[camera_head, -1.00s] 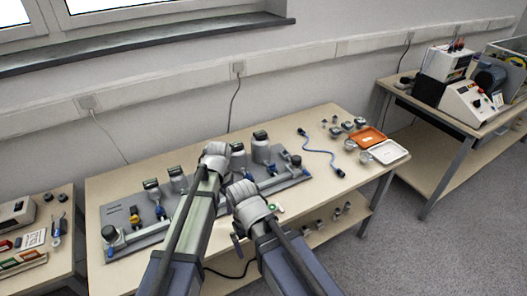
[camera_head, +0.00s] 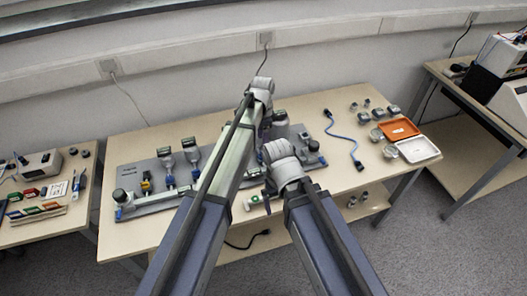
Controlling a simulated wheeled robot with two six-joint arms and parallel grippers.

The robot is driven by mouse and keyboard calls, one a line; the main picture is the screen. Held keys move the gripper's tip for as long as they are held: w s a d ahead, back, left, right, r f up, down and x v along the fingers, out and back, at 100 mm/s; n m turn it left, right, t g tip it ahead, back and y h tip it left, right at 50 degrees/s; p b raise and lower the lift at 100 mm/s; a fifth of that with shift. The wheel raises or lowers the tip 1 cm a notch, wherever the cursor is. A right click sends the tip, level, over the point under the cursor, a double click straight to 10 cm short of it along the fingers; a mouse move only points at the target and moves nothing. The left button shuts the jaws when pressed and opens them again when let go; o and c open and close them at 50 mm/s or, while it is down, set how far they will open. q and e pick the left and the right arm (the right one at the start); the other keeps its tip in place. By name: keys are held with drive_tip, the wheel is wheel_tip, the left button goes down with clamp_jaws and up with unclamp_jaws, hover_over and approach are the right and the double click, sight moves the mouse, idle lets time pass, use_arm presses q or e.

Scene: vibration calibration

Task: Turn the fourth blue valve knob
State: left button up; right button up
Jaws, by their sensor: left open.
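A grey rig plate (camera_head: 157,205) lies on the middle table with pipes, several gauges and small blue valve knobs. Blue knobs show at the left, such as one knob (camera_head: 170,181) and another beside it (camera_head: 195,175). One more blue part (camera_head: 323,160) is at the right end. My arms cover the middle of the rig, so I cannot tell which knob is the fourth. My left gripper (camera_head: 265,128) is open, pointing down over the right-middle part of the rig, mostly behind its own arm. My right wrist (camera_head: 283,160) is nearer the front edge; its jaws are not clear.
A blue cable (camera_head: 343,140), an orange tray (camera_head: 398,130) and a white tray (camera_head: 418,149) lie at the table's right, with several small metal parts. Side tables stand left (camera_head: 40,232) and right (camera_head: 455,110). A wall and window ledge are behind.

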sight(262, 155)
use_arm(q)
wheel_tip(262, 155, down, 7)
drive_tip(key=b, duration=0.6)
drive_tip(key=shift+r, duration=0.1)
drive_tip(key=shift+c, duration=0.2)
clamp_jaws()
